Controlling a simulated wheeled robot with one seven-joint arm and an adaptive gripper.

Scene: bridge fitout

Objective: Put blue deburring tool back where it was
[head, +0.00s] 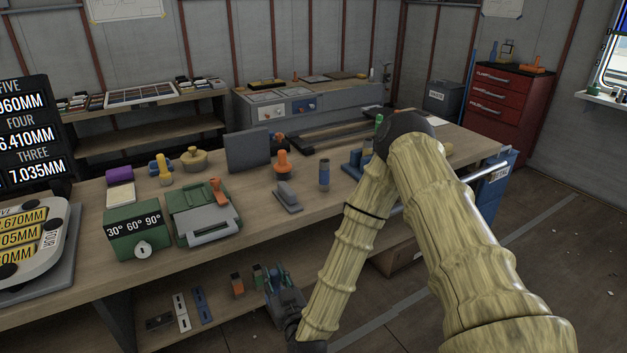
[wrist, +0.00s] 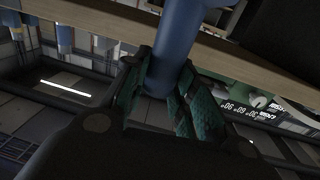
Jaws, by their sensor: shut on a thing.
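The blue deburring tool (wrist: 178,45) is a smooth blue cylinder in the wrist view, running from the top edge down between my fingers. My gripper (wrist: 160,95), with green ribbed pads, is shut on it. In the head view my gripper (head: 280,278) hangs low at the front of the bench, below the top and beside the lower shelf. The held tool cannot be made out clearly there. The workbench (head: 255,227) has a wooden top, and its edge crosses the wrist view (wrist: 110,22). The place where the tool was before cannot be told.
The lower shelf (head: 222,322) holds small blocks and bars. Bare bench top lies along the front.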

